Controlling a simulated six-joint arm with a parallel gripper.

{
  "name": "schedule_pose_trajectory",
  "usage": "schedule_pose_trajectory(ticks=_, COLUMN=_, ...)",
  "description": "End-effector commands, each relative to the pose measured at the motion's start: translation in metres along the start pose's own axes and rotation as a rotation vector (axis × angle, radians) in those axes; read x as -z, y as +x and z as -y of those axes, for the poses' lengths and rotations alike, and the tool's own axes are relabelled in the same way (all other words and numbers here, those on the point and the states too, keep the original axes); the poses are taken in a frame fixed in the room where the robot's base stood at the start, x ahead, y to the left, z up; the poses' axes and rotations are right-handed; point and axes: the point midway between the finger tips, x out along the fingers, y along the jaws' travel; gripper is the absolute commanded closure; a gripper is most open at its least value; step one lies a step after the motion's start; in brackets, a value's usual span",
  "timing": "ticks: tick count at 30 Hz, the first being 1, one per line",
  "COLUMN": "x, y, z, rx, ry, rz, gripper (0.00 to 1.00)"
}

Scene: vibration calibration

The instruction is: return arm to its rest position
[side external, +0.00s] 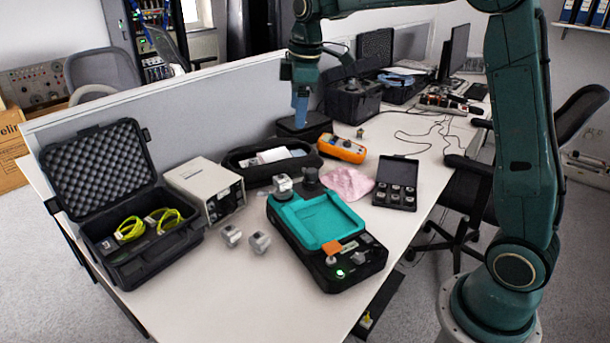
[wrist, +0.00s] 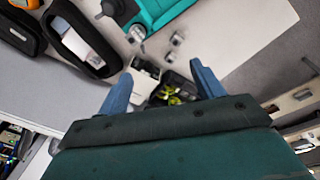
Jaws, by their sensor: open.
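My gripper (side external: 300,120) points down above the back part of the table, over a dark box near the grey partition. In the wrist view its two blue fingers stand wide apart (wrist: 160,76), with nothing between them. My arm reaches across the top of the side view from its base at the right. The teal and black calibration device (side external: 325,228) lies on the table, well apart from my gripper. A small metal cube sensor (side external: 282,187) sits at its back left corner.
An open black case (side external: 155,262) holds yellow-green cables. Beside it are a white box (side external: 190,183), two loose metal cubes (side external: 259,243), a black pouch (side external: 250,171), an orange meter (side external: 343,149), a pink cloth (side external: 347,184) and a sensor case (side external: 396,193). The partition (side external: 100,125) borders the table's back.

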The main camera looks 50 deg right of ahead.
Motion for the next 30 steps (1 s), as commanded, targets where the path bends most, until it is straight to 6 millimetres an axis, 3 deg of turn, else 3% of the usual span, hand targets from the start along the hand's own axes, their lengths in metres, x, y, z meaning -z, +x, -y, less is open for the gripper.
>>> schedule_pose_trajectory(ticks=6, x=-0.018, y=-0.032, z=0.041, rx=-0.037, ry=0.119, rz=-0.039, gripper=0.33)
schedule_pose_trajectory(ticks=15, x=-0.049, y=-0.059, z=0.098, rx=-0.075, ry=0.287, rz=-0.098, gripper=0.33)
schedule_pose_trajectory(ticks=30, x=-0.110, y=-0.066, z=0.191, rx=-0.109, ry=0.564, rz=-0.217, gripper=0.33)
